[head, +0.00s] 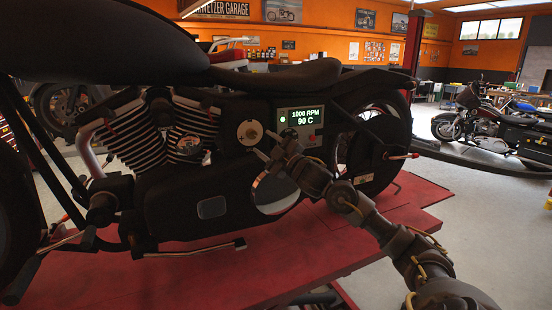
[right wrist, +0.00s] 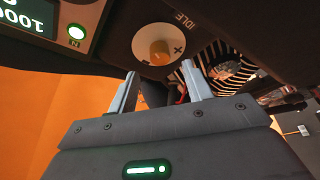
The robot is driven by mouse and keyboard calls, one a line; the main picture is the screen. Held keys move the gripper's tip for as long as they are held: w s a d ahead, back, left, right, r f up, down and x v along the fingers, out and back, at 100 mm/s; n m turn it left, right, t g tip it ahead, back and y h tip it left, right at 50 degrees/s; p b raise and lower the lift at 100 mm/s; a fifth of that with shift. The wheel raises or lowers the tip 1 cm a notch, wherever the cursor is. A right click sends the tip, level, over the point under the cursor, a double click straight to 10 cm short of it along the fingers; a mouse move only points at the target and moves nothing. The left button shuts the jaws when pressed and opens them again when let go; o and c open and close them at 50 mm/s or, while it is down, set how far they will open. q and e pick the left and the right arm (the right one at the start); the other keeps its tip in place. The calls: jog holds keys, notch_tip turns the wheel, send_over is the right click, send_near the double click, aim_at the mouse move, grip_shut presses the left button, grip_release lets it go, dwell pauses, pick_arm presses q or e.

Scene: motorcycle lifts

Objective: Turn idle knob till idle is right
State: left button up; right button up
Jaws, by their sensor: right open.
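The idle knob (head: 249,133) is a brass-coloured knob on a pale round dial on the side of the dark motorcycle (head: 200,190). In the right wrist view the knob (right wrist: 160,52) shows up close, with IDLE, plus and minus marks around it. The display (head: 302,117) to its right reads 1000 RPM and 90 C, with a green light beside the reading. My right gripper (head: 264,143) is open just below and right of the knob. In the right wrist view its two fingers (right wrist: 160,85) stand apart with nothing between them, short of the knob. My left gripper is not in view.
The motorcycle stands on a red lift (head: 330,240). The cylinders (head: 185,135) are left of the knob and the seat (head: 280,75) is above it. Another motorcycle (head: 485,125) stands at the far right on open grey floor.

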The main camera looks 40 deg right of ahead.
jog(key=shift+b+v, duration=0.85)
jog(key=shift+v, duration=1.85)
